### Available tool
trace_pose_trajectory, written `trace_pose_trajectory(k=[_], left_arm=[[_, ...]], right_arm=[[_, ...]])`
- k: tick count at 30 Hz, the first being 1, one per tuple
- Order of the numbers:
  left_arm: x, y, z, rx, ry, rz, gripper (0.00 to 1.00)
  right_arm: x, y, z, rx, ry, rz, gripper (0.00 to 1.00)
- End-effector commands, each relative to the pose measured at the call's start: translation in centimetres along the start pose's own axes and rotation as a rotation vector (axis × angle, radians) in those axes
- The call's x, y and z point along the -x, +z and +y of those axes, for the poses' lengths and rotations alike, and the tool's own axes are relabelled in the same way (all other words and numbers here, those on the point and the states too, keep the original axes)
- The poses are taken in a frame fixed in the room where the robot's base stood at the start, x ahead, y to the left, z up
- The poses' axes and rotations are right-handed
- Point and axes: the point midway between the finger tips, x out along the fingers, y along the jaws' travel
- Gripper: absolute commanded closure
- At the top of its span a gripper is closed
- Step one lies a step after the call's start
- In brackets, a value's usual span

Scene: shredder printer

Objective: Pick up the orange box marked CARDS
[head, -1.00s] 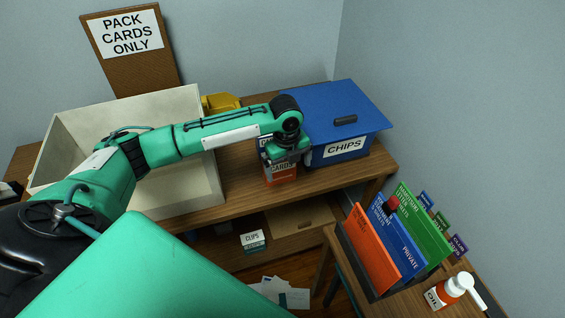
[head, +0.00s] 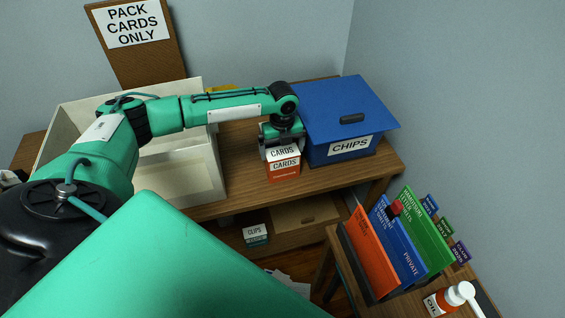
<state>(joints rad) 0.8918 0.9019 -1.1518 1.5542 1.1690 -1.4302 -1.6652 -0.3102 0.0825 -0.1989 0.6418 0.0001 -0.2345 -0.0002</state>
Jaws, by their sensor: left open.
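The orange box marked CARDS (head: 284,168) stands upright on the wooden desk, with a white top part that also reads CARDS. It is just left of the blue CHIPS box. My left gripper (head: 281,146) is directly above and behind it, pointing down, with its fingers close to the box's top. The fingertips are partly hidden by the box, so I cannot tell whether they touch it. The gripper is open. My right gripper is not in view.
The blue CHIPS box (head: 346,118) with an overhanging lid stands close on the right. A large cream bin (head: 200,180) is left, below a PACK CARDS ONLY sign (head: 131,25). A CLIPS box (head: 255,234) sits lower down.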

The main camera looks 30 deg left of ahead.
Motion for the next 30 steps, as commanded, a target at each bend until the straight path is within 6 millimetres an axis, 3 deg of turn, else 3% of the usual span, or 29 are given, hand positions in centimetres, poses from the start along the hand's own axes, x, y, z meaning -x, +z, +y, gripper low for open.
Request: trace_pose_trajectory(k=[12,20,21,26,30], left_arm=[[-4.9,-0.4,0.1,0.001,0.001,0.001,0.0],[-5.4,-0.3,0.1,0.001,0.0,0.0,0.0],[-5.4,-0.3,0.1,0.001,0.0,0.0,0.02],[-5.3,-0.3,0.1,0.001,0.001,0.0,0.31],[-5.3,-0.3,0.1,0.001,0.0,0.0,0.31]], right_arm=[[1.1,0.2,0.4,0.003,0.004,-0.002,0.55],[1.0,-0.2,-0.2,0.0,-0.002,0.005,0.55],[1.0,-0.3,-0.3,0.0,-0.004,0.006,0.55],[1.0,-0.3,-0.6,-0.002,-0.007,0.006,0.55],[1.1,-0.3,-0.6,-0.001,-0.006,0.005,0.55]])
